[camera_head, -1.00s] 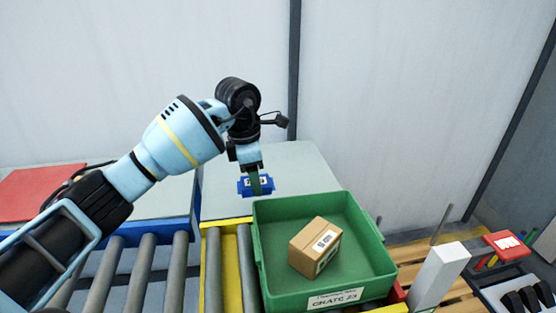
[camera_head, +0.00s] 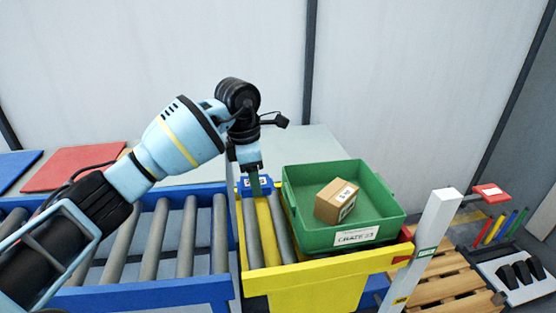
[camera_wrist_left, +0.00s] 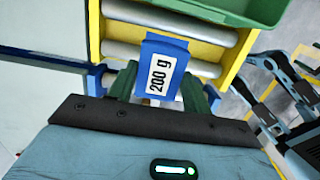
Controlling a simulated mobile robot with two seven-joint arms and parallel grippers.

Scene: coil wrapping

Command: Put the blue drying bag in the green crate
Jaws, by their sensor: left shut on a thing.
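The blue drying bag (camera_wrist_left: 163,66) carries a white label reading "200 g" in the left wrist view. My left gripper (camera_wrist_left: 162,88) is shut on it, with green fingers on both sides. In the head view my left gripper (camera_head: 255,186) holds the bag (camera_head: 243,184) above the rollers, just left of the green crate (camera_head: 385,196). The gripper hides part of the bag there. The crate holds a brown box (camera_head: 336,201) and has bare floor around it. Its green wall also shows at the top of the left wrist view (camera_wrist_left: 232,10).
The crate stands on a yellow-framed roller section (camera_head: 320,275). A blue-framed roller conveyor (camera_head: 155,240) lies to the left. A white post (camera_head: 432,235) stands right of the crate, near a wooden pallet (camera_head: 440,285). Red (camera_head: 75,167) and blue (camera_head: 15,168) mats lie far left.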

